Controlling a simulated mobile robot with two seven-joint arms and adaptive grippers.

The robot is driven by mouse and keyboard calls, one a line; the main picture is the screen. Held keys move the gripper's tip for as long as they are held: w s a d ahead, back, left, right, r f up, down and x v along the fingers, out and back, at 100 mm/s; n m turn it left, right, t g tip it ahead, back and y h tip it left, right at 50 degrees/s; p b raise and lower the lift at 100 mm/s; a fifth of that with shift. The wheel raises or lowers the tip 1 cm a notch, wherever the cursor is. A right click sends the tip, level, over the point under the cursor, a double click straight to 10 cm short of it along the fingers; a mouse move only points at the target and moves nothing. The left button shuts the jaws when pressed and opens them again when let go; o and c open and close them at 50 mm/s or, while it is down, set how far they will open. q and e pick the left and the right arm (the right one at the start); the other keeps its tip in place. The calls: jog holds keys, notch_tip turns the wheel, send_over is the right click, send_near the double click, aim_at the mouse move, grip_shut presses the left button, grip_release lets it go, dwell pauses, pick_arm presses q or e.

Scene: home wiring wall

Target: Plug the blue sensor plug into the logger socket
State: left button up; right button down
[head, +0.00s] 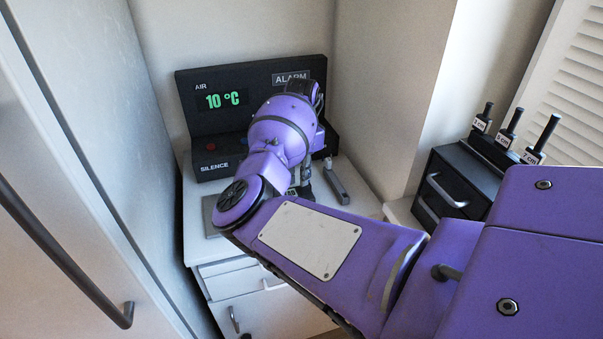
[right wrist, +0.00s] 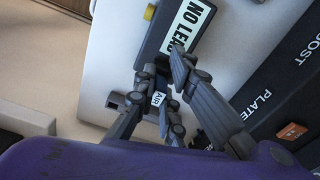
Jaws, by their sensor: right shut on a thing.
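My right gripper (head: 305,187) is low over the white counter, mostly hidden behind my own wrist in the head view. In the right wrist view its fingers (right wrist: 163,88) are closed around a small piece with a pale label reading AIR (right wrist: 158,98). The fingers cover most of this piece, so I cannot tell its body colour. A dark box (right wrist: 152,42) with a lit label starting "NO LEA" lies just beyond the fingertips, the label's end hidden by a finger. I cannot make out a socket opening. My left gripper is not in view.
A black alarm console (head: 215,140) showing 10 °C stands at the back of the white counter (head: 352,210). A grey bar (head: 336,185) lies right of the gripper. A black drawer unit (head: 450,180) with several labelled handles stands at right. A tall door (head: 75,200) is close at left.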

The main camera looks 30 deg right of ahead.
jog(key=shift+f, duration=0.35)
jog(key=c, duration=1.7)
grip_release()
jog(key=shift+c, duration=0.2)
jog(key=shift+r, duration=0.15)
notch_tip(320, 180, up, 12)
jog(key=o, duration=1.4)
